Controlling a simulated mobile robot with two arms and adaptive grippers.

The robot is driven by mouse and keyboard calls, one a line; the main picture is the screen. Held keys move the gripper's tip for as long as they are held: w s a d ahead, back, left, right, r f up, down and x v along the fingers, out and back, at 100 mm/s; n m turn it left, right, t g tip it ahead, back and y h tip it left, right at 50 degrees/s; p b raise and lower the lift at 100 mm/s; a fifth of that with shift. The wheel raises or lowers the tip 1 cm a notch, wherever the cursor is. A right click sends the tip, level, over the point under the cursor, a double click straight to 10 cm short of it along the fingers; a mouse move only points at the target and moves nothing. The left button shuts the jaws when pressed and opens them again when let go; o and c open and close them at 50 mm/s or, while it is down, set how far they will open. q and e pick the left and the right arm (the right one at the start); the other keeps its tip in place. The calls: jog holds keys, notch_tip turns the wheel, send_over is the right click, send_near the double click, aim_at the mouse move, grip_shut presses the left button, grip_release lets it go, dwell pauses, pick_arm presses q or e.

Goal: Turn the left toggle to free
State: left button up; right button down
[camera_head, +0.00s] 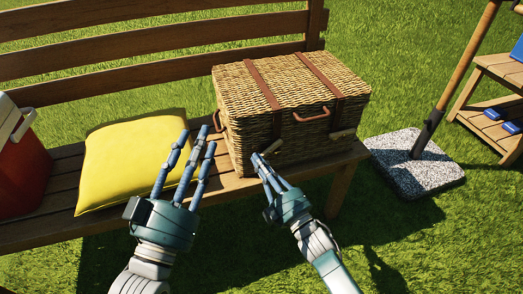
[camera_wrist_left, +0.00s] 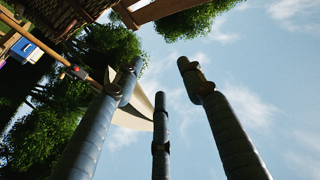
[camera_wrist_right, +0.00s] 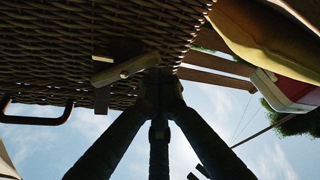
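A wicker picnic basket (camera_head: 285,95) with brown leather straps stands closed on the bench. The left toggle (camera_head: 271,147), a small pale wooden bar, sits on its front under the left strap, slightly tilted. My right gripper (camera_head: 257,160) has its fingertips close together at the left end of this toggle. In the right wrist view the toggle (camera_wrist_right: 125,69) runs to the fingertips (camera_wrist_right: 160,88), which hide its end; I cannot tell whether they pinch it. The right toggle (camera_head: 342,134) lies roughly crosswise under the right strap. My left gripper (camera_head: 188,150) is open and empty before the cushion.
A yellow cushion (camera_head: 130,160) lies on the wooden bench (camera_head: 60,232) left of the basket. A red and white cooler (camera_head: 22,165) stands at the far left. A parasol base (camera_head: 415,163) with a pole and a side table (camera_head: 485,115) are at the right. A handle (camera_head: 312,115) sits between the toggles.

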jog(key=n, duration=0.1)
jog(key=n+g+p, duration=0.1)
jog(key=shift+d+f+n, duration=0.15)
jog(key=shift+f+n, duration=0.15)
jog(key=shift+n, duration=0.1)
pick_arm(q)
notch_tip(320, 180, down, 16)
jog(key=s+a+g+y+p, duration=0.2)
jog(key=a+g, duration=0.1)
jog(key=g, duration=0.5)
jog(key=s+a+f+g+y+p, duration=0.2)
jog(key=s+a+f+g, duration=0.2)
jog(key=s+f+g, duration=0.3)
jog(key=shift+s+a+f+n+y, duration=0.15)
jog(key=shift+s+f+n+y, duration=0.2)
jog(key=shift+s+f, duration=2)
pick_arm(e)
jog(key=shift+w+d+f+n+g, duration=0.1)
jog(key=shift+d+f+n+g, duration=0.25)
jog(key=shift+n, duration=0.9)
jog(key=shift+w+d+f+n+g, duration=0.15)
jog(key=shift+f+n+g, duration=0.25)
jog(key=shift+n, duration=0.8)
jog(key=shift+w+d+f+n+g, duration=0.1)
jog(key=shift+d+f+n+g, duration=0.25)
jog(key=shift+n, duration=0.9)
pick_arm(q)
jog(key=shift+v, duration=1.05)
pick_arm(e)
jog(key=shift+a, duration=0.2)
